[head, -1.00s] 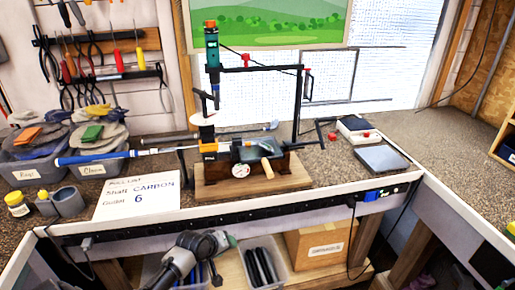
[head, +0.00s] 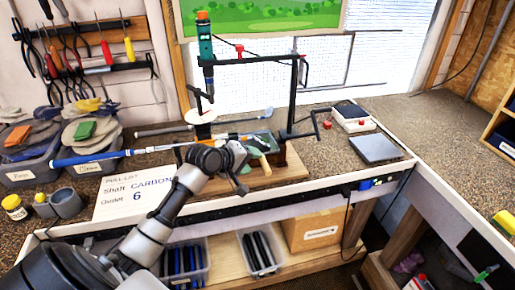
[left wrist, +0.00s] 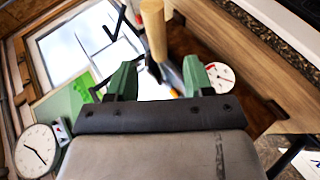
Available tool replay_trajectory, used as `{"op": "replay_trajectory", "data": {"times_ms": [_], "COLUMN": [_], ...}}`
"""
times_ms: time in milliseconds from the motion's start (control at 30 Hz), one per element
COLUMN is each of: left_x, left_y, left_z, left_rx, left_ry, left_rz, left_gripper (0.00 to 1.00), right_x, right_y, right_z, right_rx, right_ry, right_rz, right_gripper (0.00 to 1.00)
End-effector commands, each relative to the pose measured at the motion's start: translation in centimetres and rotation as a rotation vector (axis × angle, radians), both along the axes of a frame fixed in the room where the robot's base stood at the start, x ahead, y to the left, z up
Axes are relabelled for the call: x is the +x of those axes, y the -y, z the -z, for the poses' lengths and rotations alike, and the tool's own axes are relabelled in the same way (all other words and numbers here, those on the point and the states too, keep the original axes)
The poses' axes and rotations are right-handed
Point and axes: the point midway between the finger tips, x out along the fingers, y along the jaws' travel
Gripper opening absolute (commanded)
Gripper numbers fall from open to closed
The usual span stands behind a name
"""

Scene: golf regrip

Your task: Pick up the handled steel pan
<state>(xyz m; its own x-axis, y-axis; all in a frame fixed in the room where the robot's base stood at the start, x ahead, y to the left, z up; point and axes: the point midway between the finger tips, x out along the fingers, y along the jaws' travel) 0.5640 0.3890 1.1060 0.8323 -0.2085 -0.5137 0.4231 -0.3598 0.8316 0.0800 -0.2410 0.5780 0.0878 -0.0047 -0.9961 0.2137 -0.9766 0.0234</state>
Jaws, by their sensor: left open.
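The steel pan sits at the clamp stand on the bench, mostly hidden behind my left gripper in the head view. Its short pale wooden handle (head: 265,165) points toward the front. In the left wrist view the handle (left wrist: 153,28) stands up near the top middle, roughly in line with the gap between the fingers. My left gripper (head: 258,148) reaches over the bench from the front; its green fingers (left wrist: 160,78) are spread and hold nothing. They appear close to the handle, but I cannot tell whether they touch it. My right gripper is not in view.
A club with a blue grip (head: 90,157) lies across the stand, left of my gripper. The black upright frame (head: 295,95) and its crank (head: 315,122) stand at the right. A paper sign (head: 130,192) lies in front. A grey scale plate (head: 376,150) is further right.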

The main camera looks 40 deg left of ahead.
Motion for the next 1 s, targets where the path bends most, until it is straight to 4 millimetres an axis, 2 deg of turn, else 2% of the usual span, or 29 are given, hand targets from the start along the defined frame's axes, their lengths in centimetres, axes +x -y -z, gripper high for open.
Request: {"op": "replay_trajectory", "data": {"times_ms": [133, 300, 600, 667, 933, 1000], "left_x": [1.8, 3.4, 3.8, 3.7, 3.7, 3.7], "left_y": [0.5, 0.9, 1.0, 1.0, 0.9, 0.9], "left_z": [0.6, 1.9, 2.3, 2.3, 2.3, 2.3], "left_rx": [-0.004, -0.003, 0.002, 0.001, 0.001, 0.001], "left_ry": [-0.001, -0.002, 0.000, -0.001, -0.001, -0.001], "left_rz": [-0.001, -0.001, -0.001, -0.001, -0.001, -0.001], "left_gripper": [0.52, 0.52, 0.52, 0.44, 0.03, 0.00], "right_x": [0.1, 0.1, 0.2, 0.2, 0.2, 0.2], "right_y": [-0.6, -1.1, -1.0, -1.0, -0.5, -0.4], "right_z": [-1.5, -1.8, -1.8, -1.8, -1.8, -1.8], "right_rx": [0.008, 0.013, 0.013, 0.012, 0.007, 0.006], "right_ry": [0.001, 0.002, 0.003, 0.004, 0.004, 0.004], "right_rz": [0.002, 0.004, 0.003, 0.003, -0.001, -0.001], "right_gripper": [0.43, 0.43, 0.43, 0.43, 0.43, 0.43]}}
